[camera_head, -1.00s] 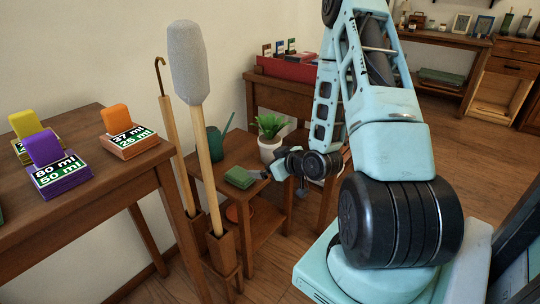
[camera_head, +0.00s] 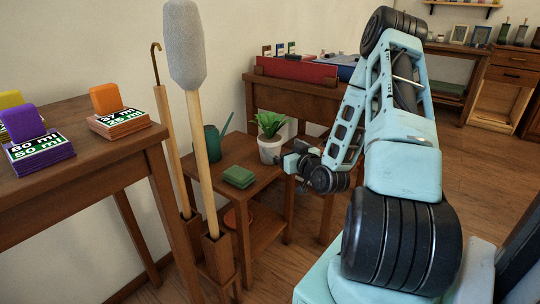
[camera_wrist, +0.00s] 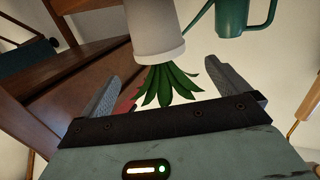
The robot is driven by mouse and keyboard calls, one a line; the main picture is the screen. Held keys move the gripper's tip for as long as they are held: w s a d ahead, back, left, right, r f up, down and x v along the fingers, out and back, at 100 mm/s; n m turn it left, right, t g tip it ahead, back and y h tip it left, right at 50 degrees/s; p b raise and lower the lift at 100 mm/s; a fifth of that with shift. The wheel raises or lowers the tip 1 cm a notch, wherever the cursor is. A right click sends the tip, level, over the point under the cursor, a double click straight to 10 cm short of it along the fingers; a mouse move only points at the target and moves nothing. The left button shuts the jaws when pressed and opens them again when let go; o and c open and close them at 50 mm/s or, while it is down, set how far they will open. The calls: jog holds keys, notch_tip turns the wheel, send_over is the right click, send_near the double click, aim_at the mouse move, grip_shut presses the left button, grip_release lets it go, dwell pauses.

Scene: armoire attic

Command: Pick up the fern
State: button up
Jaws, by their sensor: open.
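The fern (camera_head: 269,123) has spiky green leaves and stands upright in a white pot (camera_head: 270,150) on a small wooden side table. In the head view my gripper (camera_head: 288,164) is just right of and in front of the pot. In the wrist view, which is upside down, the pot (camera_wrist: 155,32) is at the top centre and the fern leaves (camera_wrist: 165,86) hang below it. The fingers of my gripper (camera_wrist: 162,74) are spread on either side of the leaves, and nothing is held. I cannot tell the exact gap to the pot.
A teal watering can (camera_head: 213,143) stands left of the fern, also in the wrist view (camera_wrist: 232,18). A green stack (camera_head: 239,176) lies at the front of the side table (camera_head: 255,188). Long-handled tools (camera_head: 203,150) stand left. A wooden desk (camera_head: 300,95) with a red box is behind.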

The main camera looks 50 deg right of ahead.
aim_at(277, 143)
jog(key=x, duration=0.4)
jog(key=shift+w+b, duration=0.1)
jog(key=shift+b, duration=0.2)
jog(key=b+x, duration=0.2)
jog(key=x, duration=0.2)
jog(key=shift+w+f, duration=0.1)
jog(key=shift+f, duration=0.05)
jog(key=shift+w+d, duration=0.2)
jog(key=shift+w, duration=0.25)
jog(key=c, duration=1.4)
